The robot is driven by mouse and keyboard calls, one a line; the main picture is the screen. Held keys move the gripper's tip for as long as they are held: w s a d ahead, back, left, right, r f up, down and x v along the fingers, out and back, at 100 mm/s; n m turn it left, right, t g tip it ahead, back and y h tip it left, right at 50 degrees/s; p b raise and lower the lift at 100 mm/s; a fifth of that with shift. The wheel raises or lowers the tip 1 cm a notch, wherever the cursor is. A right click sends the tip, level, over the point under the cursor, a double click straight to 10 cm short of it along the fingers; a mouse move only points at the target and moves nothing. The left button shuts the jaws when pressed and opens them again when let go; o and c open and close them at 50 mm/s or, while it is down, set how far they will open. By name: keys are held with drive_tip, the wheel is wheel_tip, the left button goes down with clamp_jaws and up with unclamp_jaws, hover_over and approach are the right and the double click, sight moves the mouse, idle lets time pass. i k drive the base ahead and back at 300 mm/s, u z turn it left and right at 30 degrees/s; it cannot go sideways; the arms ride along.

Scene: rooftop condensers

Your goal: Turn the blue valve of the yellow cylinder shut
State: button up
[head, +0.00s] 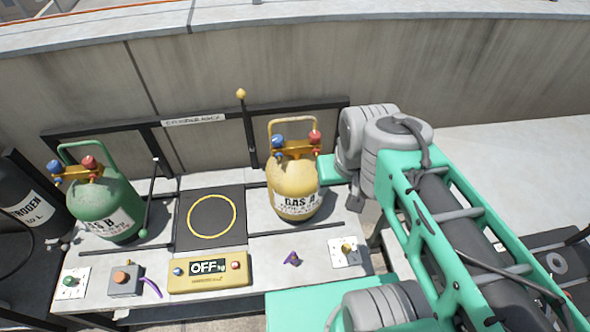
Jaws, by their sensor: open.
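The yellow cylinder (293,180), labelled GAS A, stands upright on the bench right of centre. The blue valve (278,141) is a small round knob at the left end of the gold manifold (296,150) on its top. A red valve (315,137) is at the right end. My gripper (356,200) shows only as a small grey part below my arm's end, right of the yellow cylinder and apart from the blue valve. It holds nothing that I can see. Its fingers are mostly hidden by my arm. How far the blue valve is turned cannot be told.
A green cylinder (106,212), labelled GAS B, with similar valves stands at the left. A bare black pad with a yellow ring (212,232) lies between the cylinders. A yellow scale display (208,271) reads OFF in front. A black rail (249,135) and a concrete wall (195,70) stand behind.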

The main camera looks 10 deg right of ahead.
sight(278, 140)
drive_tip(key=k, duration=1)
drive_tip(key=u, duration=1.95)
drive_tip(key=i, duration=0.85)
drive_tip(key=z, duration=1.9)
drive_tip(key=i, duration=0.5)
drive_tip(key=z, duration=0.05)
